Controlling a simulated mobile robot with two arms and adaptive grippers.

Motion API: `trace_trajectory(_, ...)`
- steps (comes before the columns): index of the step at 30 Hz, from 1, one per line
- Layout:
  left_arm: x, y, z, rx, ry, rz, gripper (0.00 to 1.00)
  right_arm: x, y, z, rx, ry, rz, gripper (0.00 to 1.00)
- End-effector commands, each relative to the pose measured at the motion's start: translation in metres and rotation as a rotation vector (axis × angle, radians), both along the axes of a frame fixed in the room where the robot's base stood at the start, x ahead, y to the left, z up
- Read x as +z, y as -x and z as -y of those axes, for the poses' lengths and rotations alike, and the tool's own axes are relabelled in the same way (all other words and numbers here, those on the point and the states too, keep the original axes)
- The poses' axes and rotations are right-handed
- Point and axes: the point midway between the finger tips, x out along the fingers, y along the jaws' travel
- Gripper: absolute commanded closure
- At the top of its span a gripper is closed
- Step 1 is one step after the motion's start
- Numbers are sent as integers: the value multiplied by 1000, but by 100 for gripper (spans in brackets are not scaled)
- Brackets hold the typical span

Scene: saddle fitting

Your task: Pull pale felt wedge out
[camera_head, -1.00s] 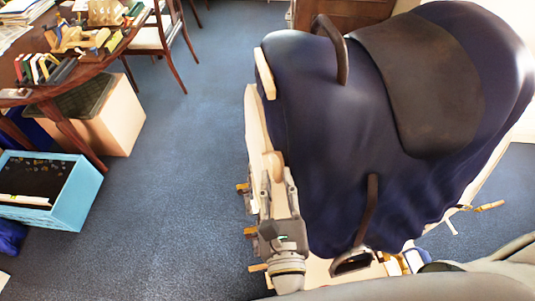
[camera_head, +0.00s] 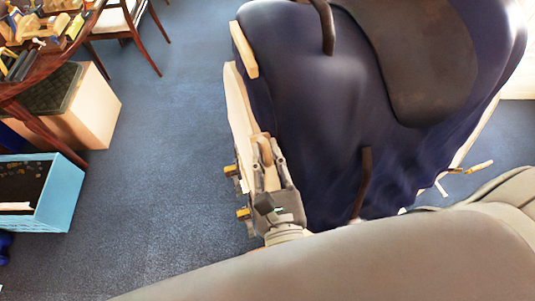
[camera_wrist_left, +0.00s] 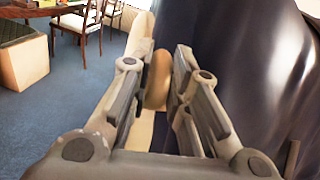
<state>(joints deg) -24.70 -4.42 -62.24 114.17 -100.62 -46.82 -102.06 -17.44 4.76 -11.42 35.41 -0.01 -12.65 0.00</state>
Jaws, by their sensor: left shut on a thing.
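A dark navy saddle-shaped body (camera_head: 300,110) with a brown flap (camera_head: 415,70) fills the upper right of the head view. My left gripper (camera_head: 265,152) is at its left side, with its fingers shut around a tan rounded piece, which looks like the pale felt wedge (camera_head: 261,140). In the left wrist view, the wedge (camera_wrist_left: 157,80) shows between the fingers (camera_wrist_left: 157,95), close beside the dark body. The fingers hide its lower part, and I cannot tell how deep it sits. My right gripper is not in view.
A pale strip (camera_head: 244,50) lies along the body's upper left edge. A pale board (camera_head: 238,105) stands beside the gripper. A blue crate (camera_head: 60,200), a cardboard-coloured box (camera_head: 95,110) and a cluttered table (camera_head: 50,65) stand left. Blue carpet (camera_head: 170,140) between is clear.

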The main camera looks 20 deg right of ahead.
Motion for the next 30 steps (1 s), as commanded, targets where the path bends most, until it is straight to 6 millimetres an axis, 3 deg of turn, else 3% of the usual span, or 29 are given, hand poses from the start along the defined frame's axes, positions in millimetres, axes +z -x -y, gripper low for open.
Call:
trace_trajectory(7, 2, 0, -7, 2, 1, -2, 100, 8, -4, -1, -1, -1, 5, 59)
trace_trajectory(12, 3, 0, -30, 3, -1, -3, 100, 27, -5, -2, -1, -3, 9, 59)
trace_trajectory(18, 1, 0, -50, 4, 4, -4, 100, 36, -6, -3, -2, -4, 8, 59)
trace_trajectory(28, -1, -1, -52, 5, 9, -5, 100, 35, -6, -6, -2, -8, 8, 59)
trace_trajectory(29, -1, -1, -52, 3, 9, -6, 80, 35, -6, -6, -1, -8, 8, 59)
trace_trajectory(30, -1, 0, -52, 4, 9, -5, 75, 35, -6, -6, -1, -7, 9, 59)
